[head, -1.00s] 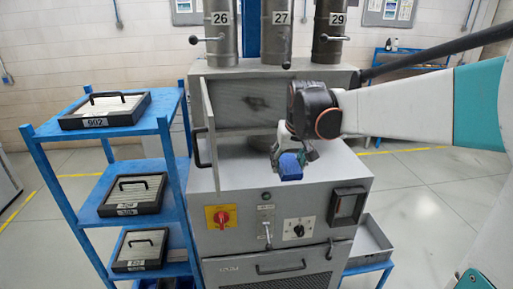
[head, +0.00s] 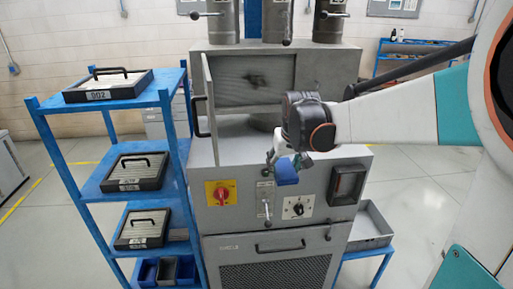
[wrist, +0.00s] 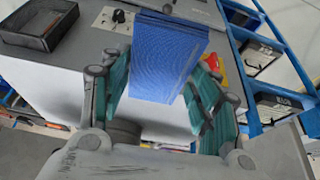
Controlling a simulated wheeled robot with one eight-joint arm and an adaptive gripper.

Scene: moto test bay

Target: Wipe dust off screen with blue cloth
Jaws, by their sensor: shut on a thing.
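My gripper (head: 284,160) is shut on a blue cloth (head: 287,172), held in front of the grey cabinet's upper front edge. In the wrist view the cloth (wrist: 165,55) hangs between the teal fingers of my gripper (wrist: 160,88). Behind the open door, an upright grey panel (head: 225,80) with a dark smudge (head: 257,79) stands at the back of the cabinet top; it may be the screen. A small black-framed box (head: 347,184) is on the cabinet front, right of the cloth. The cloth appears apart from both.
The open cabinet door (head: 209,110) stands upright left of the panel. A red switch (head: 221,193) and a black knob (head: 298,209) are on the front. A blue rack (head: 100,182) with handled filter trays stands left. A grey tray (head: 365,228) sits low right. Floor at right is clear.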

